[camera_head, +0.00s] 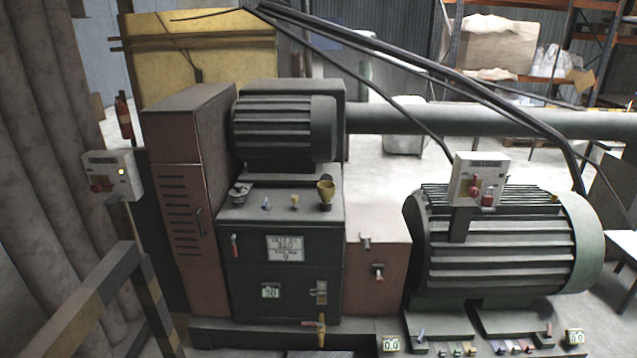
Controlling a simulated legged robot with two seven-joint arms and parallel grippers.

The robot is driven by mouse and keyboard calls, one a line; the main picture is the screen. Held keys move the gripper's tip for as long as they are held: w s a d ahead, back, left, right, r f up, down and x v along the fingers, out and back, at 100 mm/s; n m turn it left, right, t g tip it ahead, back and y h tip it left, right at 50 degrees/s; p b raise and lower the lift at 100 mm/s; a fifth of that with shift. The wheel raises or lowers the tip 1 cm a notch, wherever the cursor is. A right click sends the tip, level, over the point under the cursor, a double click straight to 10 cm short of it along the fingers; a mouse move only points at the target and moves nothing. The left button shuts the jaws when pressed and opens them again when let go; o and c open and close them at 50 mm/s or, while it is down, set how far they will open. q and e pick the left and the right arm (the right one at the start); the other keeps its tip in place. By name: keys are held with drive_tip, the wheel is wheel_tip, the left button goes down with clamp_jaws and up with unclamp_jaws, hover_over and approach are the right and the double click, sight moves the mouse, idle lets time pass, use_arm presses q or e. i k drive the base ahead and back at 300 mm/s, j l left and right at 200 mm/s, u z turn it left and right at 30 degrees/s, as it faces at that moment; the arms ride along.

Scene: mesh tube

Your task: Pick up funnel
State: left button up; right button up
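Neither of my grippers is in the head view.
On the cabinet top left of the funnel are small valves (240,190) and knobs. A ribbed motor (284,128) stands behind it. A large ribbed motor (500,240) with a control box (480,180) is at right. A railing (80,308) is at front left.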

sight(325, 189)
drive_tip(key=i+l+u, duration=0.1)
drive_tip(key=u, duration=0.35)
drive_tip(key=i+l+u, duration=0.1)
drive_tip(key=l+u, duration=0.15)
drive_tip(key=u, duration=0.2)
drive_tip(key=l+u, duration=0.2)
drive_tip(key=u, duration=0.25)
drive_tip(key=i+l+u, duration=0.1)
drive_tip(key=l+u, duration=0.15)
drive_tip(key=u, duration=0.2)
